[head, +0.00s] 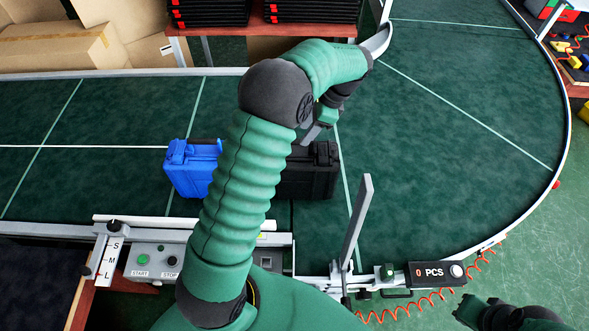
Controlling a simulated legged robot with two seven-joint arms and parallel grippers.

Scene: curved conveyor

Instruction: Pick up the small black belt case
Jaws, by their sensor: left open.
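The small black belt case (322,172) lies on the dark green conveyor near its front edge, just right of the blue case. My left arm crosses in front and hides its left part. My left gripper (308,138) is open at the case's upper edge, at its far side. Only part of the fingers shows, and I cannot tell whether they touch the case. Nothing is seen held in it. Dark parts of my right gripper (505,318) show at the bottom right edge, far from the case; its fingers are not clear.
A blue case (190,170) stands on the belt left of my arm. A grey upright bar (356,220) rises at the front edge, right of the black case. A control box (155,262) and a counter (436,273) line the front. The curved belt at right is clear.

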